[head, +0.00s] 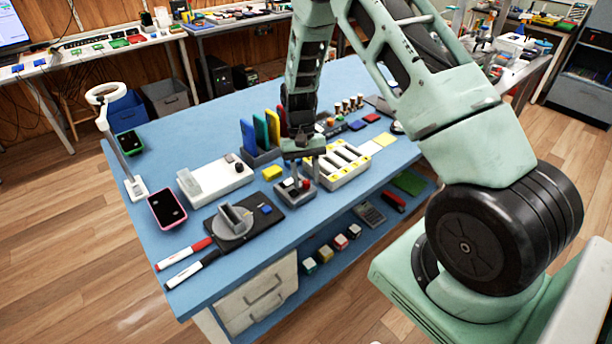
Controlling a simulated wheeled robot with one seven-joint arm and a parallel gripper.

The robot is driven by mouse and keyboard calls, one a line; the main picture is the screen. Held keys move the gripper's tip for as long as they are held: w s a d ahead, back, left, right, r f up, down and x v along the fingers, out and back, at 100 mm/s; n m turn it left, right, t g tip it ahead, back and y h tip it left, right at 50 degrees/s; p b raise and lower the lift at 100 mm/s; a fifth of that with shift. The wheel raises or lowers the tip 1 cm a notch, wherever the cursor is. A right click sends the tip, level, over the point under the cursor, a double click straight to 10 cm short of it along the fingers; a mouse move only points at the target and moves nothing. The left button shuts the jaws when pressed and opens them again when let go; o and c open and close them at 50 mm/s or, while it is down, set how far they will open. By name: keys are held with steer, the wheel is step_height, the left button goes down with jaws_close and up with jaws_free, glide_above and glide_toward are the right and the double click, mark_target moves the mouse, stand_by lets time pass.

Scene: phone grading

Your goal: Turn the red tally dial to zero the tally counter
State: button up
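A small grey box with red parts on its top (294,196), which looks like the tally counter, stands near the front edge of the blue table. Its red dial is small here and partly hidden by my gripper. My gripper (304,172) points down directly over this box, with its fingertips close to the box's top. I cannot tell whether the fingers touch the dial or how far apart they are.
A white tray with yellow-marked slots (352,172) stands close on the right. A black mat (268,224) with a grey stand lies at the left front. Upright coloured panels (247,136) stand behind. A yellow block (271,173) is close by on the left.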

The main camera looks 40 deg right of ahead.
steer(key=b+v, duration=0.2)
steer(key=v, duration=1.5)
steer(key=shift+r, duration=0.15)
steer(key=shift+w, duration=0.1)
